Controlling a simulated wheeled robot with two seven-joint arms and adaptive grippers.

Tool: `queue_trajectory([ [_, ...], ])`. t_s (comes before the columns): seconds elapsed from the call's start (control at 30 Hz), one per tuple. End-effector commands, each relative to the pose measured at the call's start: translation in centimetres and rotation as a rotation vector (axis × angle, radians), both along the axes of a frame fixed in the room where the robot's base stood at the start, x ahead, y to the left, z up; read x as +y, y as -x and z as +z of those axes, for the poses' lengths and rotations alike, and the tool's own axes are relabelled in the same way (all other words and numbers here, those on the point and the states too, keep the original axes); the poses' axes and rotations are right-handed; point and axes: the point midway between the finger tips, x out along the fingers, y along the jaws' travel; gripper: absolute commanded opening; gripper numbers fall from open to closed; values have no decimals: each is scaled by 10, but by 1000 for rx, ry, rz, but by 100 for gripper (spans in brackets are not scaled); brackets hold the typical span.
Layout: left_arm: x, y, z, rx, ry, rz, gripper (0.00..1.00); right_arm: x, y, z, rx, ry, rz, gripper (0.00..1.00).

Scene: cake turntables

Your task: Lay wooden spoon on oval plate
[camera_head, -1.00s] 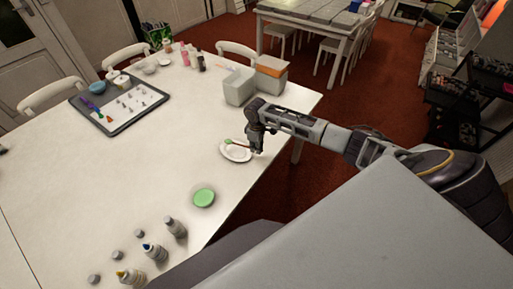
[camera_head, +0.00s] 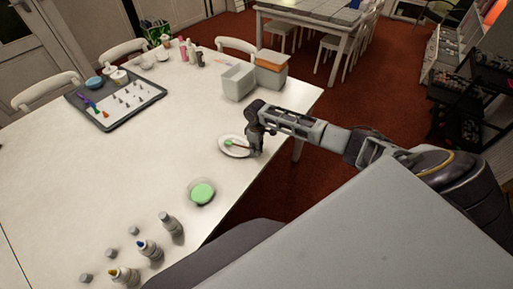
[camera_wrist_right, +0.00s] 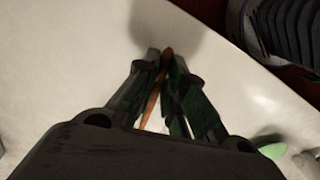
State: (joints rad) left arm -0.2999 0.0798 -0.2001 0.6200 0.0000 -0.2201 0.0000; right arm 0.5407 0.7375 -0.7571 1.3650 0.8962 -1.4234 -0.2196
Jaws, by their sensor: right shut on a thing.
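My right gripper (camera_head: 255,154) is at the plate's right edge and shut on the spoon's handle. In the right wrist view the brown handle (camera_wrist_right: 154,98) runs between the fingers of the right gripper (camera_wrist_right: 167,58). The gripper body hides much there. My left gripper is not in view.
A green round dish (camera_head: 202,194) sits nearer on the white table (camera_head: 110,180). Several bottles (camera_head: 149,250) stand at the near edge. Grey bins (camera_head: 238,82) stand behind the plate, and a tray (camera_head: 138,122) lies at the far left. The table's middle is clear.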

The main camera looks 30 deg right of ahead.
Motion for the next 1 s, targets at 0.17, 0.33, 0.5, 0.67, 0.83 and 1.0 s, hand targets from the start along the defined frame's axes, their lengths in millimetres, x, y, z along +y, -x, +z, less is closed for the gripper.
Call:
queue_trajectory([
  [0.17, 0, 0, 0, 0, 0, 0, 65, 0, 0, -2, 1, 1, 0, 0],
  [0.33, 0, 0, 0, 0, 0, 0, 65, 0, 0, -2, 0, 0, 0, 0],
  [0.5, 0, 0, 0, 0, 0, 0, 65, 0, 0, -2, 0, 0, 0, 27],
  [0.67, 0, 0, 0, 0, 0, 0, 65, 0, 0, -2, 0, 0, 0, 37],
  [0.83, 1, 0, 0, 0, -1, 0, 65, 0, 0, -2, 0, 0, 0, 37],
  [1.0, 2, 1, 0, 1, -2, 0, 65, 0, 0, 0, -1, 1, 0, 37],
])
